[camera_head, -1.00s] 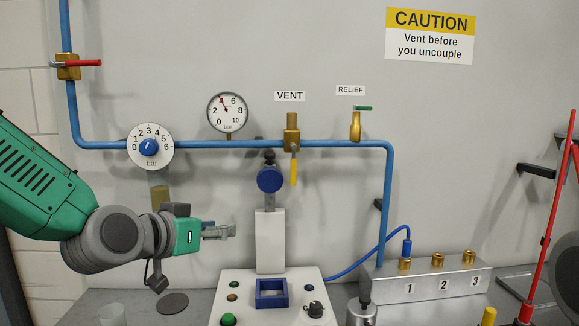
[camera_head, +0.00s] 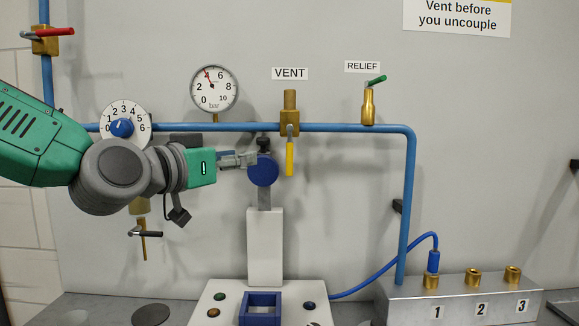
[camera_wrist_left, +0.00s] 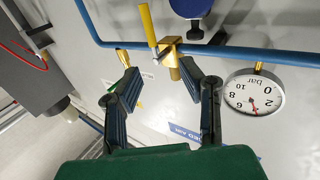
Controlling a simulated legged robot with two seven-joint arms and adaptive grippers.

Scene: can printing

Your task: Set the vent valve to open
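The vent valve (camera_head: 289,122) is a brass body on the blue pipe under the VENT label. Its yellow handle (camera_head: 289,158) hangs straight down, across the pipe. In the left wrist view the picture is turned over: the valve body (camera_wrist_left: 170,48) and yellow handle (camera_wrist_left: 147,25) show beyond my fingertips. My left gripper (camera_head: 250,158) is left of the handle and apart from it, near the blue disc. In the left wrist view its two fingers (camera_wrist_left: 170,85) are spread with nothing between them. My right gripper is not in view.
A blue round disc (camera_head: 263,171) on a stand is close by the gripper's fingers. The pressure gauge (camera_head: 214,89), its needle near 4, is up left. The relief valve (camera_head: 368,104) with a green lever is right. A numbered manifold (camera_head: 460,301) stands lower right.

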